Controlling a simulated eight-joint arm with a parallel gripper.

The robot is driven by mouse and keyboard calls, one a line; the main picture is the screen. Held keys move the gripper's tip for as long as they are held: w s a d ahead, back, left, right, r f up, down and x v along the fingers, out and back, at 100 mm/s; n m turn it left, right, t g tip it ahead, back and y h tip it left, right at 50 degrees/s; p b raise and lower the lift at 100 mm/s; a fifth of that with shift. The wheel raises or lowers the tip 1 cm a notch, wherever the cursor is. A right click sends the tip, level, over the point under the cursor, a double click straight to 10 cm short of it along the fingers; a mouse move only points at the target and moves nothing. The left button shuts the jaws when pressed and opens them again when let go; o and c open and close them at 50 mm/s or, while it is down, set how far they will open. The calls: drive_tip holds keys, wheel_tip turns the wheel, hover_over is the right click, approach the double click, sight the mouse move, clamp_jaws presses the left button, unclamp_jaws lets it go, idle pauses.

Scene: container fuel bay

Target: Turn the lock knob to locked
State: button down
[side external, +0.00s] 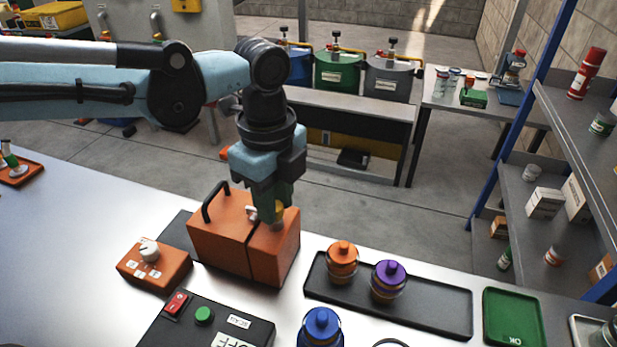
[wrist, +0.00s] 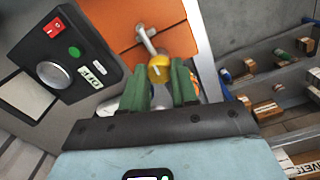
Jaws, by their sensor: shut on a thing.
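An orange box (side external: 222,243) with a black handle stands on the pale bench, with a dark seam across its front. A yellow knob (wrist: 158,68) with a silver lever (wrist: 146,38) is on its orange face. My gripper (side external: 265,218) points down at the box, and its green fingers (wrist: 162,82) are shut on the yellow knob. The fingers partly hide the knob in the side view. A smaller orange unit (side external: 150,268) with a white dial (side external: 149,250) and small labels stands left of the box. The labels are too small to read.
A black panel (side external: 235,330) with a red switch (side external: 176,303) and green button (side external: 204,316) lies in front. A dark tray (side external: 435,312) holds orange (side external: 342,262) and purple-capped (side external: 388,281) canisters. A blue canister (side external: 321,329) stands nearer. A green tray (side external: 513,320) is at right.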

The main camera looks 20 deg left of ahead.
drive_tip(key=c, duration=0.9)
unclamp_jaws()
drive_tip(key=shift+o, duration=0.2)
drive_tip(key=shift+r, duration=0.15)
wheel_tip(320, 180, up, 12)
drive_tip(key=shift+a, duration=0.1)
drive_tip(key=s+a+f+n+t, duration=0.2)
drive_tip(key=a+f+n, duration=0.1)
drive_tip(key=a+n, duration=0.4)
drive_tip(key=s+a+f+n+t, duration=0.2)
drive_tip(key=s+a+f+n, duration=0.1)
drive_tip(key=a+n, duration=0.4)
drive_tip(key=s+a+f+n+t, duration=0.2)
drive_tip(key=a+f+n, duration=0.3)
drive_tip(key=a, duration=0.7)
drive_tip(key=shift+s+f+n+t, duration=0.25)
drive_tip(key=shift+n+t, duration=0.35)
drive_tip(key=shift+n, duration=0.5)
